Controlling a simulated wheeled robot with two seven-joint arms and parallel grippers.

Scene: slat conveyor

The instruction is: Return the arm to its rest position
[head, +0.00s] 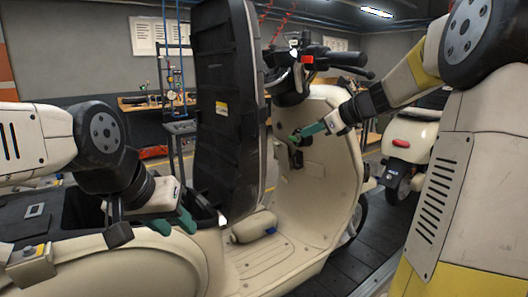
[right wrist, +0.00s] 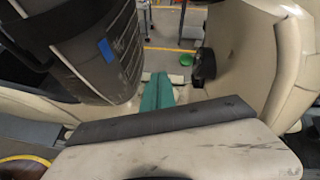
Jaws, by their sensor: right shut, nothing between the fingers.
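My right gripper (head: 311,132) reaches in from the right, in front of the inner leg shield of the cream scooter (head: 325,185). Its green fingers are together and hold nothing; they also show in the right wrist view (right wrist: 158,92). The fingertips look close to a small dark fitting (head: 295,157) on the leg shield; I cannot tell whether they touch it. My left gripper (head: 174,224) points down at the left, beside the scooter's open under-seat area. Its green fingertips look apart, with nothing seen between them.
The scooter's black seat (head: 225,100) stands raised between my arms. A cream canister (head: 254,227) lies on the footboard. Handlebars (head: 315,60) are above my right gripper. A second scooter (head: 411,140) stands behind at the right. A workbench (head: 150,103) is at the back.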

